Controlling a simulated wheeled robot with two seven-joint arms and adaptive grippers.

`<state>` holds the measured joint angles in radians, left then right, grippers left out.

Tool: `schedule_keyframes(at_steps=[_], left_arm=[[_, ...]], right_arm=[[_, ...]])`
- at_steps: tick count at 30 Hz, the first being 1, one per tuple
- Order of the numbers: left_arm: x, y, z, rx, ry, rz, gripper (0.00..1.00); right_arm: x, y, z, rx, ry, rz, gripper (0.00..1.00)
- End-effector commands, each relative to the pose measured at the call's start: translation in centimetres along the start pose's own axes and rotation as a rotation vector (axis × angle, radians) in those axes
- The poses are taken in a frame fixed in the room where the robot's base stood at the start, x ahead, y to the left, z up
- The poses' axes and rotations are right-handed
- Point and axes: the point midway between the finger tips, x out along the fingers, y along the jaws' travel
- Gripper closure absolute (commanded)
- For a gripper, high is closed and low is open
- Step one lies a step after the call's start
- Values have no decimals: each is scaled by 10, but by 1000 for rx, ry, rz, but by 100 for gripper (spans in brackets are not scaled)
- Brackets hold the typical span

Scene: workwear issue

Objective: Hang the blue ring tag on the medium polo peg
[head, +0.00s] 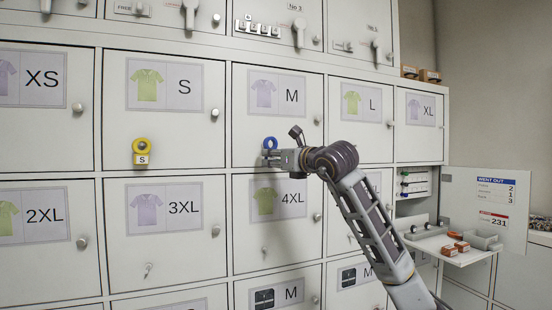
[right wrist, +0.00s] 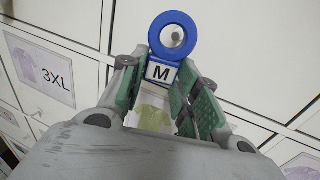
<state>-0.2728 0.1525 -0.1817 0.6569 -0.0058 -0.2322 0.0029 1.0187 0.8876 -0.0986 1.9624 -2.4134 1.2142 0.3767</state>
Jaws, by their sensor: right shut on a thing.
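The blue ring tag (head: 270,143) is at the lower left of the M polo door (head: 300,140). In the right wrist view the blue ring tag (right wrist: 172,37) stands upright with its M label between my fingers. My right gripper (head: 268,158) is shut on the label part. It also shows in the right wrist view (right wrist: 160,80). The medium polo peg (right wrist: 176,34) shows through the ring's opening; I cannot tell whether the ring is around it or only in front. In the head view the peg is hidden. My left gripper is not in view.
A yellow ring tag marked S (head: 142,150) hangs on the S door to the left. Door knobs (head: 215,113) stick out nearby. At right, an open compartment has a lowered shelf (head: 455,250) with small boxes, beside an open door panel (head: 490,205).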

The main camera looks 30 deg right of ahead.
Motion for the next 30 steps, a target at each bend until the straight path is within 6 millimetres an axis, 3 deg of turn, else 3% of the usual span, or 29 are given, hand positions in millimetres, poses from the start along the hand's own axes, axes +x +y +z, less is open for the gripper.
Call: schedule_keyframes(at_steps=[15, 30], left_arm=[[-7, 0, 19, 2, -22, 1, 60], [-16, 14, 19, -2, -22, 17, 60]], right_arm=[[19, -5, -2, 1, 2, 1, 81], [36, -10, -3, 0, 2, 0, 81]])
